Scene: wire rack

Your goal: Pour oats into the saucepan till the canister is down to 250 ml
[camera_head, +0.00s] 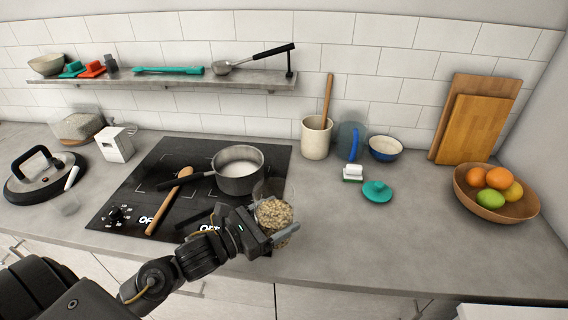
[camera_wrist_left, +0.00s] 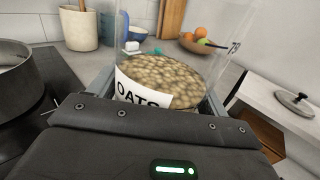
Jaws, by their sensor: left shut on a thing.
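The clear canister of oats (camera_head: 273,213) is held by my left gripper (camera_head: 268,240) just in front of the cooktop's right edge. In the left wrist view the canister (camera_wrist_left: 160,80) stands about upright between the fingers, with a white "OATS" label and oats visible through the wall. The oats' level against any marks cannot be read. The grey saucepan (camera_head: 239,178) sits on the cooktop behind and to the left of the canister, with something pale inside. Its rim also shows at the left of the wrist view (camera_wrist_left: 18,75). My right gripper is not in view.
A wooden spoon (camera_head: 168,201) lies on the black cooktop (camera_head: 130,190). A teal lid (camera_head: 377,191) and a small white-and-green block (camera_head: 353,173) lie right of it. A crock (camera_head: 316,139) and fruit bowl (camera_head: 495,205) stand further right. The front right counter is clear.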

